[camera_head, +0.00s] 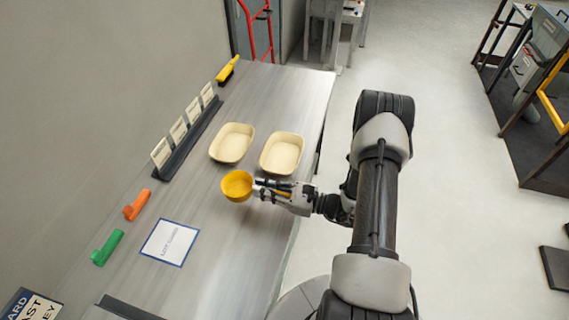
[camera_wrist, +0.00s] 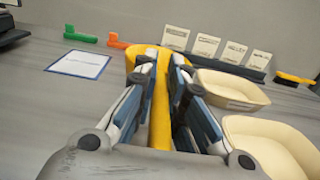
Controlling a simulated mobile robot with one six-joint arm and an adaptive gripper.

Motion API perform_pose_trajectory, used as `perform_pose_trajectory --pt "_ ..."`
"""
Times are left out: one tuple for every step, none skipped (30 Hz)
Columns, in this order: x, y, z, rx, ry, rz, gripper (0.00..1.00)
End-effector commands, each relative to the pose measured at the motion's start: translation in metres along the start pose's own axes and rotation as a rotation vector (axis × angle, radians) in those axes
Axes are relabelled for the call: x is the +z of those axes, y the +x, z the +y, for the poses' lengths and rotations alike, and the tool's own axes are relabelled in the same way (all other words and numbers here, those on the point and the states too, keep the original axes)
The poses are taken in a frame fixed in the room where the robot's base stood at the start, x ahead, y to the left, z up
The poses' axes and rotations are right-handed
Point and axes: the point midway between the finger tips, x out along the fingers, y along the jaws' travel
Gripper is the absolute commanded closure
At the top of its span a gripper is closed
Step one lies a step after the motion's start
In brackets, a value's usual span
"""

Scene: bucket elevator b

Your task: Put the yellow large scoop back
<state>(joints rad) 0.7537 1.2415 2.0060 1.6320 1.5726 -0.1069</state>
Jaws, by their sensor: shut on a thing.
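The yellow large scoop (camera_head: 237,185) is in my gripper (camera_head: 262,188), with its round bowl pointing left, away from the arm, over the grey table. In the wrist view the scoop's yellow handle (camera_wrist: 160,115) runs between the two fingers of my gripper (camera_wrist: 165,80), which are shut on it. The bowl is beyond the fingertips and partly hidden by them. I cannot tell whether the bowl touches the table.
Two cream trays (camera_head: 247,129) (camera_head: 299,153) stand just beyond my gripper. A rack of white cards (camera_head: 187,140) and a yellow brush (camera_head: 228,70) line the wall. A blue-edged sheet (camera_head: 170,242) lies flat on the near table. Bare table (camera_head: 215,262) shows beside the sheet.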

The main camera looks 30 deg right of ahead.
Motion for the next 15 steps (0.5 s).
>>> perform_pose_trajectory --pt "-0.003 0.002 0.006 0.018 0.001 -0.004 1.0" --pt "-0.003 0.002 0.008 0.025 0.002 -0.005 1.0" --pt "-0.005 0.003 0.01 0.032 0.002 -0.006 1.0" --pt "-0.005 0.003 0.011 0.034 0.002 -0.007 1.0" --pt "-0.007 0.003 0.011 0.035 0.002 -0.007 1.0" --pt "-0.008 0.003 0.011 0.034 0.002 -0.007 1.0" --pt "-0.01 0.003 0.011 0.034 0.002 -0.007 1.0" --pt "-0.012 0.003 0.011 0.033 0.002 -0.007 1.0" --pt "-0.015 0.003 0.011 0.032 0.002 -0.006 1.0" --pt "-0.018 0.003 0.011 0.032 0.002 -0.006 1.0" --pt "-0.021 0.003 0.01 0.032 0.002 -0.006 1.0" --pt "-0.025 0.002 0.01 0.031 0.001 -0.006 1.0" --pt "-0.028 0.002 0.01 0.031 0.001 -0.006 1.0" --pt "-0.031 0.002 0.01 0.031 0.001 -0.006 1.0" --pt "-0.036 0.002 0.01 0.031 0.001 -0.006 1.0"
